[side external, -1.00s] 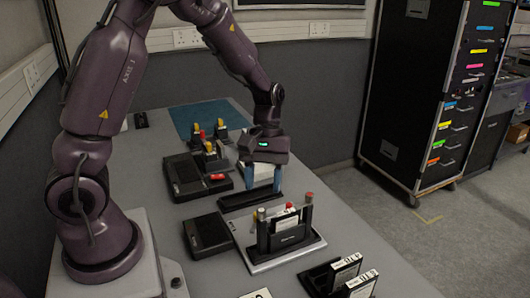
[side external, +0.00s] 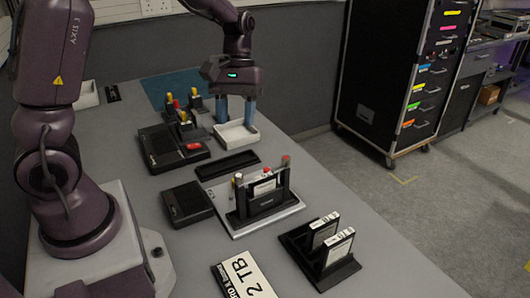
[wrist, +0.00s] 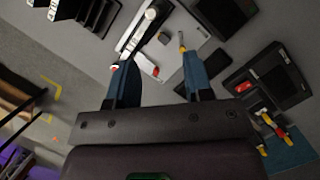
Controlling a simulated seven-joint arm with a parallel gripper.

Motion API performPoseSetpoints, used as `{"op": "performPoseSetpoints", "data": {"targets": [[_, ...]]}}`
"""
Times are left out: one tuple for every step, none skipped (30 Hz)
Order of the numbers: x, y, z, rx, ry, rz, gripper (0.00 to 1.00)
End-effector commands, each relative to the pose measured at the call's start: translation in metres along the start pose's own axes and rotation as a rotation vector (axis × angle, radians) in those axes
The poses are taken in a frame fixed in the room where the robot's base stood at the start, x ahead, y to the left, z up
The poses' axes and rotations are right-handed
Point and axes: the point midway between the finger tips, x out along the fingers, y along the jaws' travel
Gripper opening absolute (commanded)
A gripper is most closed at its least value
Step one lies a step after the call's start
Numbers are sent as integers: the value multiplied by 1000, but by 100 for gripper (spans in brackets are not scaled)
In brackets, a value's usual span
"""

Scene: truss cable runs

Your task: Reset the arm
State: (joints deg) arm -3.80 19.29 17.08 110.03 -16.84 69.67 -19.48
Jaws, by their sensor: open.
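My gripper (side external: 235,118) has two blue fingers spread apart with nothing between them. In the side view its fingertips overlap the back part of a small white tray (side external: 250,139); I cannot tell their exact height over it. The wrist view also shows the open gripper (wrist: 160,82), with the fingers apart. The gripper body is dark purple with a small green light.
A black slotted bar (side external: 228,165), a black box (side external: 187,203) and a metal plate with a cartridge holder (side external: 262,215) stand nearer. A black device (side external: 165,155) is at left. Two cartridges stand in a black rack (side external: 300,240). A "2 TB" card (side external: 247,280) lies at the front.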

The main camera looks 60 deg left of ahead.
Motion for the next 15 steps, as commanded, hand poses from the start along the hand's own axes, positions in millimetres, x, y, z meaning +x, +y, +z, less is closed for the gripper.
{"op": "performPoseSetpoints", "data": {"targets": [[-2, -2, 10, 67, 29, 1, 47], [-3, -4, 15, 107, 49, 2, 47], [-6, -5, 23, 162, 79, 4, 47], [-9, -6, 29, 205, 103, 6, 47], [-11, -7, 36, 248, 129, 9, 47], [-15, -9, 45, 306, 165, 11, 47], [-18, -10, 52, 349, 193, 13, 47], [-20, -12, 59, 394, 223, 13, 47], [-24, -14, 69, 451, 265, 15, 47], [-27, -16, 76, 496, 299, 15, 47], [-29, -18, 84, 539, 334, 16, 47], [-33, -20, 94, 595, 381, 15, 47], [-35, -22, 101, 636, 418, 14, 47], [-37, -24, 108, 673, 453, 12, 47], [-39, -27, 117, 719, 501, 11, 47]]}}
